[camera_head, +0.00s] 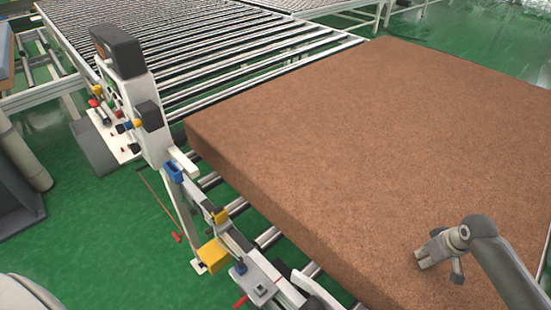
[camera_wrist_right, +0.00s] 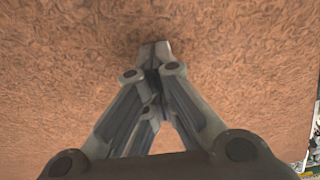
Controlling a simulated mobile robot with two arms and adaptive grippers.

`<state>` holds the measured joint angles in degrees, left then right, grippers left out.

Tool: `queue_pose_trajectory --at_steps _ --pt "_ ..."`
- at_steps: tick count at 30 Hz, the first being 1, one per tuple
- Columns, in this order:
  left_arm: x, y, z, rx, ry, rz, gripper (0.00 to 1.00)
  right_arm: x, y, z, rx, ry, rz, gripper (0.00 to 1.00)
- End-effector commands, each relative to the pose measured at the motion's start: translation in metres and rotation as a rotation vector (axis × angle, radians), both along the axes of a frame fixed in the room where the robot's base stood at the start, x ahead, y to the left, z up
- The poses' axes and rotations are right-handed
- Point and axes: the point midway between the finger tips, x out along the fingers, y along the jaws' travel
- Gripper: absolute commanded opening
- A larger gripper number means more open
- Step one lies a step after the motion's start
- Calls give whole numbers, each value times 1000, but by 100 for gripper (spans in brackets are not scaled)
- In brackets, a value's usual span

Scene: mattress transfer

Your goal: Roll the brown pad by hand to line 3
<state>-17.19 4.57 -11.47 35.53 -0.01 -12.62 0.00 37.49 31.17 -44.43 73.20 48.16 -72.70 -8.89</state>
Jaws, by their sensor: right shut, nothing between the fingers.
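The brown pad (camera_head: 390,120) is a thick, flat slab lying on a roller conveyor in the head view. Its left side face shows, and it fills most of the right half of that view. My right gripper (camera_head: 424,261) is over the pad's top near its front right part. In the right wrist view the fingers (camera_wrist_right: 154,52) are shut with nothing between them. Their tips are at or very close to the pad's fibrous surface (camera_wrist_right: 240,50); I cannot tell if they touch. My left gripper is not in view. No line number is visible.
An empty roller conveyor (camera_head: 230,50) lies beyond the pad. A white machine post with a dark head (camera_head: 118,50) stands at the pad's left corner. A rail with clamps and a yellow block (camera_head: 213,254) runs along the pad's left side. Green floor (camera_head: 90,240) is open at left.

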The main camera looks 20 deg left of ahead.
Motion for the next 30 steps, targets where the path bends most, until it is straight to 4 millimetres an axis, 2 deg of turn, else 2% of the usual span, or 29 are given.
queue_pose_trajectory --at_steps 1,17,30 --pt "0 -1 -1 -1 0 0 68 -5 1 -7 -2 13 2 0" --pt "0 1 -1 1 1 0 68 -5 2 -6 0 12 4 0" --pt "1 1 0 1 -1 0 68 -1 1 31 1 3 3 0"
